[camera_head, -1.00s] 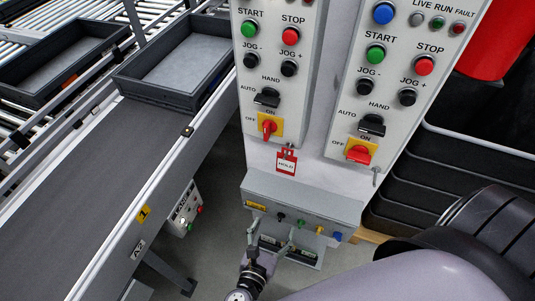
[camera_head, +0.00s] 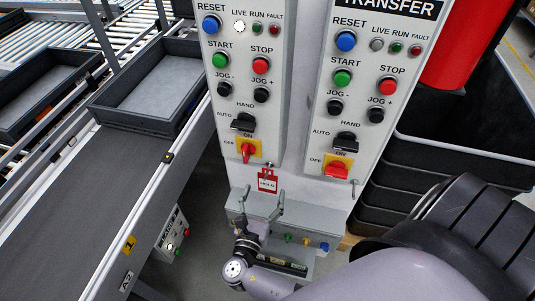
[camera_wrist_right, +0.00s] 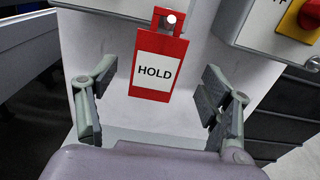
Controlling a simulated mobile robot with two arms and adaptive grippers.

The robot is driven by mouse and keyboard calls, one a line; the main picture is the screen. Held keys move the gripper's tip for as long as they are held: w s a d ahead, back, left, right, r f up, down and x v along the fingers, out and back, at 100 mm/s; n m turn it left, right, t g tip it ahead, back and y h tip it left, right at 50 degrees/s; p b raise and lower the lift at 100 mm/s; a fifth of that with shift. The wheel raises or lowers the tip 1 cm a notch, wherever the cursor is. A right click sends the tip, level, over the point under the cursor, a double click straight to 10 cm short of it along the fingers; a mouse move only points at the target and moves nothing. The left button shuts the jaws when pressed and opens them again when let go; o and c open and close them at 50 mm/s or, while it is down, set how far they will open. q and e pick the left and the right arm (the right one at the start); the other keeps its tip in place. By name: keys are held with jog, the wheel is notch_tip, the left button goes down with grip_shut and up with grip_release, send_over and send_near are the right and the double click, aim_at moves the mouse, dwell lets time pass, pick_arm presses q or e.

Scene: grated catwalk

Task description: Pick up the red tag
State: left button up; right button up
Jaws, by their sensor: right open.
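The red tag (camera_head: 267,181) hangs below the left control panel, between the two panels' lower ends. In the right wrist view the red tag (camera_wrist_right: 157,68) has a white label reading HOLD and hangs from a peg through its top loop. My right gripper (camera_head: 261,207) is open just below and in front of the tag. In the right wrist view the fingers of my right gripper (camera_wrist_right: 158,98) stand apart on either side of the tag, not touching it. My left gripper does not show.
Two control panels (camera_head: 245,95) with buttons and red-handled rotary switches (camera_head: 336,170) flank the tag. A grey box with coloured connectors (camera_head: 307,241) sits below. A conveyor (camera_head: 95,200) with dark trays (camera_head: 155,85) runs at left; black stacked bins (camera_head: 385,190) stand at right.

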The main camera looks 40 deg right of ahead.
aim_at(267, 183)
jog(key=x, duration=0.1)
jog(key=p+x, duration=0.1)
jog(key=x, duration=0.2)
jog(key=shift+w+f, duration=0.2)
jog(key=shift+f, duration=0.1)
jog(key=shift+w+d+f, duration=0.15)
jog(key=shift+w+d, duration=0.15)
jog(key=shift+d, duration=0.15)
jog(key=shift+c, duration=0.5)
jog(key=c, duration=0.9)
jog(key=shift+o, duration=0.2)
